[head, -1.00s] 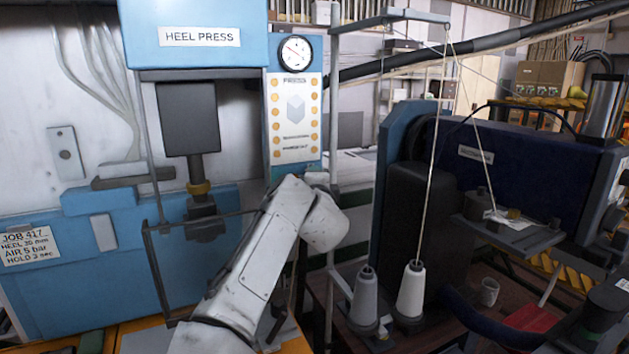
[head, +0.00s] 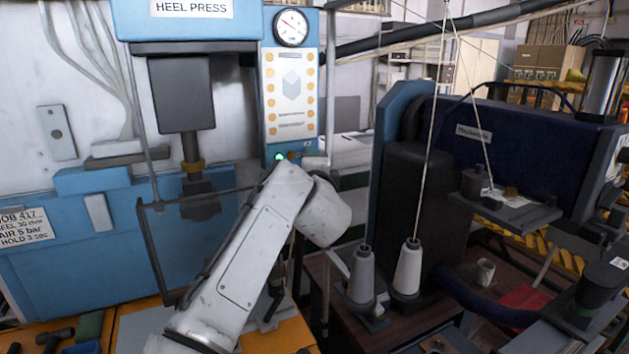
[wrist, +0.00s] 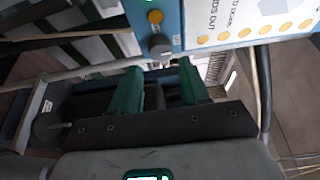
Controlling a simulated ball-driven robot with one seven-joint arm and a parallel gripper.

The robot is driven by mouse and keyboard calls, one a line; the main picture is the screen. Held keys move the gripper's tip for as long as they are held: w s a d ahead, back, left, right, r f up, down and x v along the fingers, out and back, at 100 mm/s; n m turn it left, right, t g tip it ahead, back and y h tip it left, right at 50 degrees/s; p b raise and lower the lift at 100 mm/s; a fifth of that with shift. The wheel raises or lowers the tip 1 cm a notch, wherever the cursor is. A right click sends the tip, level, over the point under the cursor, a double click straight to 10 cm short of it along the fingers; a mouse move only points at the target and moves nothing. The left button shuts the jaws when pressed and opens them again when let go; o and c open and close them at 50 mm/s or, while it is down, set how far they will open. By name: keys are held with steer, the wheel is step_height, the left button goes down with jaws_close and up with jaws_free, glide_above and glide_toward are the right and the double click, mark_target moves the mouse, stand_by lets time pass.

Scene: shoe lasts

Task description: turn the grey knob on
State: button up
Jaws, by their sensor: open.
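The grey knob (wrist: 159,47) shows in the wrist view near the edge of the light blue panel, beside a yellow button (wrist: 155,17). My gripper (wrist: 160,68) is open, with its two green fingers apart and nothing between them. The knob lies just beyond the fingertips, roughly in line with the gap. I cannot tell whether a finger touches it. In the head view my white arm hides my gripper. The panel (head: 292,95) of the heel press carries a gauge there, and a green light glows at its lower edge.
The blue heel press (head: 90,225) stands at left with its dark ram. To the right are two thread cones (head: 408,270) with taut threads and a dark blue machine (head: 520,145). Thin posts rise close to my arm.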

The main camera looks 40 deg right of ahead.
steer(key=b+v, duration=0.1)
steer(key=v, duration=0.4)
steer(key=shift+s+a, duration=0.15)
steer(key=shift+s, duration=0.15)
steer(key=s+a+f+n+g+y, duration=0.2)
steer(key=s+f+n+y, duration=0.3)
steer(key=f+n, duration=0.65)
steer(key=s+a+f+n+g+y, duration=0.15)
steer(key=s+f+n, duration=0.55)
steer(key=f, duration=0.7)
steer(key=s+a+f+n+g+y, duration=0.2)
steer(key=s+a+f+n+g, duration=0.1)
steer(key=s+f, duration=0.6)
steer(key=s+a+f+n+g+y, duration=0.2)
steer(key=s+a+f+g, duration=0.4)
steer(key=s+f, duration=0.4)
steer(key=s+a+n, duration=0.1)
steer(key=s, duration=0.5)
steer(key=shift+f+n+y, duration=0.3)
steer(key=shift+n+y, duration=0.05)
